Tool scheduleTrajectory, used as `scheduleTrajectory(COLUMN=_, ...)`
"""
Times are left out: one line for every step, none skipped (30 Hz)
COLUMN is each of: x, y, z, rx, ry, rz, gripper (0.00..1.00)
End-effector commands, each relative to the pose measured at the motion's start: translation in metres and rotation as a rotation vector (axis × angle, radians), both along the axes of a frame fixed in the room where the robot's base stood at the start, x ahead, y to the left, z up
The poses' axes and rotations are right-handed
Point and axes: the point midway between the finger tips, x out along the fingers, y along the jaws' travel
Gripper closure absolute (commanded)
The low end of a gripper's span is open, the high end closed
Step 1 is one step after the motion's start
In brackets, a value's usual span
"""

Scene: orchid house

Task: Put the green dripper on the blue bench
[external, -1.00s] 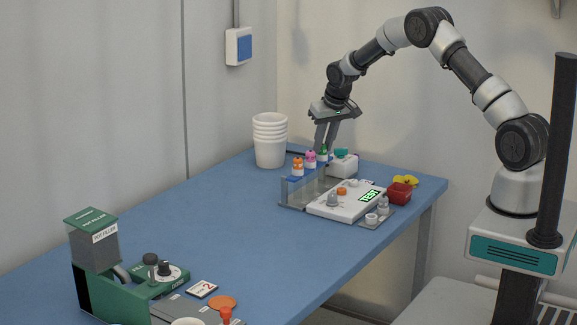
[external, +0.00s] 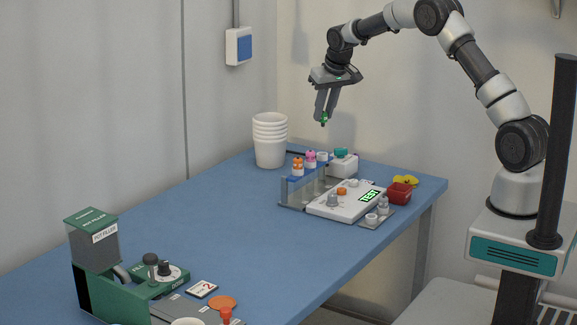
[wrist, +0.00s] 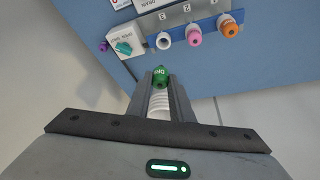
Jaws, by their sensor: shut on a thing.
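The green dripper (external: 323,122) is held between the fingertips of my gripper (external: 322,115), in the air above the far end of the blue bench (external: 220,225). The blue bench top also shows in the wrist view (wrist: 260,70).
Below stands a rack (external: 305,184) with an orange dripper (external: 297,167), a pink dripper (external: 310,159) and an empty white socket (external: 322,156). White pots (external: 269,140) are stacked behind. A white device (external: 348,203) and red pot (external: 399,193) stand right. The bench's middle is bare.

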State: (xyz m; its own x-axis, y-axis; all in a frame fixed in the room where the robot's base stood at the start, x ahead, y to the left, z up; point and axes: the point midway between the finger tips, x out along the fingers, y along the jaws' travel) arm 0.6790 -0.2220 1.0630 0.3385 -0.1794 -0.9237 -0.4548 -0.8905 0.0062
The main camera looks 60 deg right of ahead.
Motion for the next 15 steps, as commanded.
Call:
scheduleTrajectory(x=0.0, y=0.001, z=0.002, rx=0.0, ry=-0.001, rz=0.001, gripper=1.0)
scheduleTrajectory(x=0.0, y=0.002, z=0.001, rx=0.0, ry=0.0, rz=0.002, gripper=1.0)
scheduleTrajectory(x=0.0, y=0.005, z=0.0, rx=0.0, ry=0.0, rz=0.008, gripper=1.0)
scheduleTrajectory(x=-0.001, y=0.01, z=-0.002, rx=0.0, ry=0.0, rz=0.013, gripper=1.0)
scheduleTrajectory(x=-0.002, y=0.015, z=-0.005, rx=0.0, ry=0.0, rz=0.021, gripper=1.0)
scheduleTrajectory(x=-0.003, y=0.026, z=-0.009, rx=0.001, ry=0.001, rz=0.036, gripper=1.0)
scheduleTrajectory(x=-0.005, y=0.035, z=-0.012, rx=0.0, ry=0.0, rz=0.05, gripper=1.0)
scheduleTrajectory(x=-0.007, y=0.046, z=-0.016, rx=0.0, ry=0.0, rz=0.065, gripper=1.0)
scheduleTrajectory(x=-0.011, y=0.063, z=-0.022, rx=0.001, ry=0.0, rz=0.09, gripper=1.0)
scheduleTrajectory(x=-0.014, y=0.076, z=-0.027, rx=0.0, ry=0.001, rz=0.109, gripper=1.0)
scheduleTrajectory(x=-0.019, y=0.09, z=-0.032, rx=0.001, ry=0.001, rz=0.13, gripper=1.0)
scheduleTrajectory(x=-0.025, y=0.108, z=-0.038, rx=0.0, ry=0.0, rz=0.158, gripper=1.0)
scheduleTrajectory(x=-0.03, y=0.122, z=-0.043, rx=0.0, ry=-0.001, rz=0.18, gripper=1.0)
scheduleTrajectory(x=-0.036, y=0.135, z=-0.047, rx=0.001, ry=-0.001, rz=0.201, gripper=1.0)
scheduleTrajectory(x=-0.044, y=0.152, z=-0.054, rx=0.001, ry=0.0, rz=0.228, gripper=1.0)
